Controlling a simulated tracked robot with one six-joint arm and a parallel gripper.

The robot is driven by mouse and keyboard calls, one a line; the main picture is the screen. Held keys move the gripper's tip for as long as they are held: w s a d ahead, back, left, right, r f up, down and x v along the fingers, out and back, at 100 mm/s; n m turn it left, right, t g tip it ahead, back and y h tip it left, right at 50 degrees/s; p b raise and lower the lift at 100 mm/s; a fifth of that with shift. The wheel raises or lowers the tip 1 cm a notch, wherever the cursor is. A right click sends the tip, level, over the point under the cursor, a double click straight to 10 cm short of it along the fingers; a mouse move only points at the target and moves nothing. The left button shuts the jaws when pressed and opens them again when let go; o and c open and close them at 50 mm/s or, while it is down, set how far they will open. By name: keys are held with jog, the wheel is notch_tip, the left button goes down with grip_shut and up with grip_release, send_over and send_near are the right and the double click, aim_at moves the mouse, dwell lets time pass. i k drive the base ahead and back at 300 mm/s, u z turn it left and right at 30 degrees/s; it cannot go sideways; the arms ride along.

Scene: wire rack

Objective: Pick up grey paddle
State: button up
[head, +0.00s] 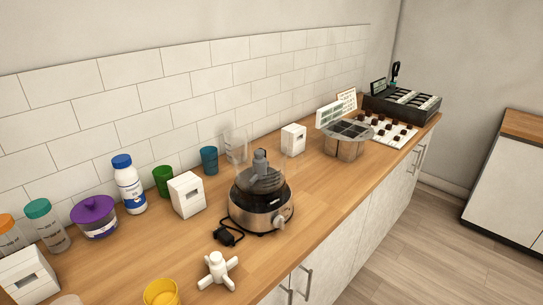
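A food processor (262,207) with a steel base and a clear bowl stands on the wooden counter near the middle of the head view. A dark grey upright piece (261,162) stands in or above the bowl. It may be the grey paddle, but its shape is too small and too covered by the clear bowl to be sure. No other thing in view clearly looks like a grey paddle. A white piece with several arms (217,270) lies in front of the processor, towards the counter's front edge. My gripper is not in view.
A black plug with cord (228,236) lies beside the processor. A yellow cup (161,292), white boxes (187,195), a blue-capped bottle (129,186) and a purple-lidded jar (95,219) stand left. A steel divided container (346,144) and a black tray (402,103) stand right.

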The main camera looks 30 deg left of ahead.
aim_at(259, 158)
jog(key=z, duration=0.05)
jog(key=i, duration=0.75)
jog(key=u, duration=4.5)
